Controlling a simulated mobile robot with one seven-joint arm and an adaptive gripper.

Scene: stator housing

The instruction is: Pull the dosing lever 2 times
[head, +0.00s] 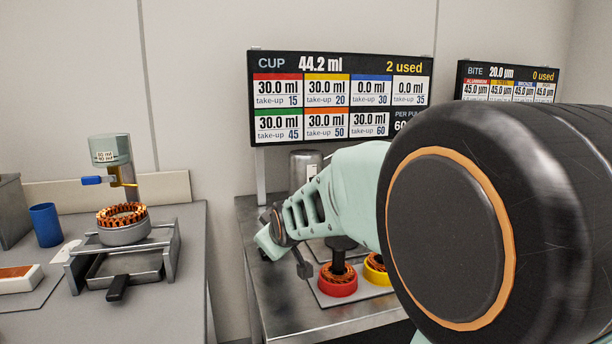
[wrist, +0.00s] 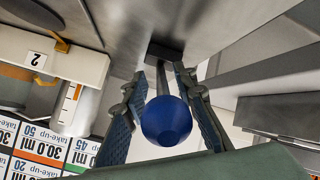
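A round blue knob (wrist: 166,121) on a grey rod, which appears to be the dosing lever (wrist: 163,75), shows in the wrist view. The two fingers of my gripper (wrist: 162,85) stand on either side of the knob, very close to it. I cannot tell whether they touch it. In the head view my arm hides most of the machine at the right, and the lever does not show clearly. The display (head: 340,98) reads CUP 44.2 ml and 2 used.
Under my arm, a red stator ring (head: 338,285) and a yellow one (head: 377,274) sit on the metal bench. On the left table are a dosing head (head: 110,150) with a blue handle, a copper-wound stator (head: 122,216) and a blue cup (head: 45,225).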

